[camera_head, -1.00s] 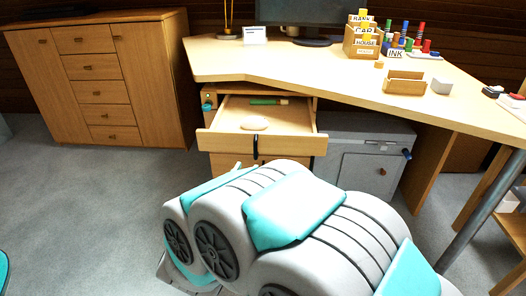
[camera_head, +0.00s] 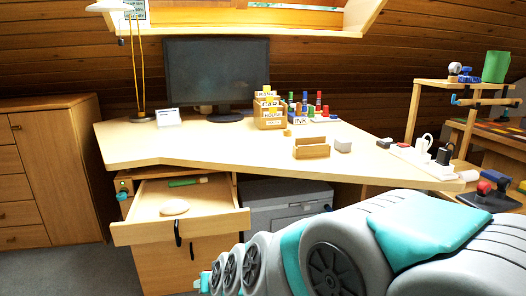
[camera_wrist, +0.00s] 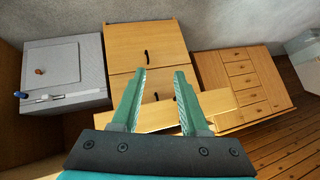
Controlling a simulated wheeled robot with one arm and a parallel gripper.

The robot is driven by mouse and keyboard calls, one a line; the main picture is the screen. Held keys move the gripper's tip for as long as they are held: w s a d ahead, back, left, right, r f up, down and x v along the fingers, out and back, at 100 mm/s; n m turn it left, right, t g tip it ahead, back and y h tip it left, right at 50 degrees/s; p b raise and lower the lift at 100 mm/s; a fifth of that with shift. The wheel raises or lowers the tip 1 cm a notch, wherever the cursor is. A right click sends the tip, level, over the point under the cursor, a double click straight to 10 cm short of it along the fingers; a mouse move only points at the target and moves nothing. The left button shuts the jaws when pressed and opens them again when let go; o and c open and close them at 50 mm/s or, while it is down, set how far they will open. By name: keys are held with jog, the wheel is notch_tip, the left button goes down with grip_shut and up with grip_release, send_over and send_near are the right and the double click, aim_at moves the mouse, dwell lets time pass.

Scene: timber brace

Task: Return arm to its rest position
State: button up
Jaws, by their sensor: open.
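My gripper (camera_wrist: 158,98) shows in the wrist view with its two teal fingers apart and nothing between them. Behind the fingers are the wooden drawer unit (camera_wrist: 146,42) and its pulled-out drawer. In the head view my grey and teal arm fills the lower right, in front of the desk (camera_head: 235,154). A small teal part of it shows at its left end; the fingers cannot be made out there. The open drawer (camera_head: 211,230) holds a pale rounded object (camera_head: 174,207) and a green item (camera_head: 187,182).
A grey cabinet (camera_head: 285,202) stands under the desk, partly behind my arm. On the desk are a monitor (camera_head: 217,74), a lamp (camera_head: 138,60), labelled boxes (camera_head: 270,112) and a wooden holder (camera_head: 311,148). A dresser (camera_head: 50,165) stands left. A shelf (camera_head: 470,98) stands right.

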jog(key=s+d+f+m+g+h, duration=0.1)
jog(key=s+d+g+h, duration=0.4)
jog(key=s+d, duration=2.2)
jog(key=m+g, duration=0.1)
jog(key=g, duration=0.3)
jog(key=shift+d, duration=0.15)
